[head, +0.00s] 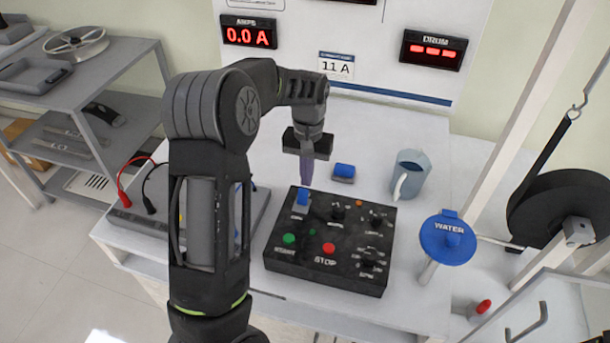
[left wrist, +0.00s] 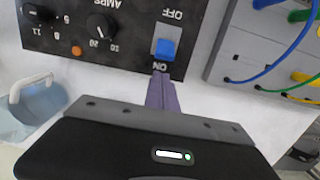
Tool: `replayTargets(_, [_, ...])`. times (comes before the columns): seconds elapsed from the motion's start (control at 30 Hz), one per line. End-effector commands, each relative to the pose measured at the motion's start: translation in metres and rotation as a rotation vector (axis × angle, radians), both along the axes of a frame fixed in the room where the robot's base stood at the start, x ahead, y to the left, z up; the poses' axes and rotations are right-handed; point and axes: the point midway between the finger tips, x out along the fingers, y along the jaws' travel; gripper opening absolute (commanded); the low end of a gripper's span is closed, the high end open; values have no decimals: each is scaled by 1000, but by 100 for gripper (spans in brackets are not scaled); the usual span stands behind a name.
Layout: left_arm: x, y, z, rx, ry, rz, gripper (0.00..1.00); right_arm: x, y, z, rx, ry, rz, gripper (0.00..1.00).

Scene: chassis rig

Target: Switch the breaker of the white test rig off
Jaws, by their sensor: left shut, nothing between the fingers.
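The white test rig (head: 370,118) carries a black control box (head: 325,277) on its top. The breaker is a blue toggle (head: 303,196) on a pale plate at the box's far left corner. In the left wrist view the breaker toggle (left wrist: 166,49) sits between the OFF and ON labels, nearer ON. My left gripper (head: 306,182) is shut and empty, with purple fingers pointing down close to the toggle. In the left wrist view the left gripper's fingertips (left wrist: 161,76) are beside the ON label; whether they touch the box I cannot tell. My right gripper is out of view.
The box also has a green START button (head: 289,239), a red STOP button (head: 328,248) and several knobs. A blue-grey mug (head: 410,173), a small blue block (head: 344,171) and a blue WATER valve (head: 447,238) stand nearby. The AMPS display (head: 249,36) reads 0.0 A.

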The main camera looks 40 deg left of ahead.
Motion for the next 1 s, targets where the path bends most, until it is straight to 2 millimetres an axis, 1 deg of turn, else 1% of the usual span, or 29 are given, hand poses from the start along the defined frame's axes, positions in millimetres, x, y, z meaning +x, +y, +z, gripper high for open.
replayTargets(0.03, [-6, -2, 5, 0, 1, -1, 0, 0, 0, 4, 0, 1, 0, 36])
replayTargets(0.2, [-15, -5, 7, 1, 1, -1, 0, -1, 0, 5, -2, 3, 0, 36])
replayTargets(0.6, [-16, -6, 7, 1, -1, -1, 0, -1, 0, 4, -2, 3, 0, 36])
replayTargets(1.0, [-17, -6, 8, 19, -52, -1, 0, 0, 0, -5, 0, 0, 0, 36])
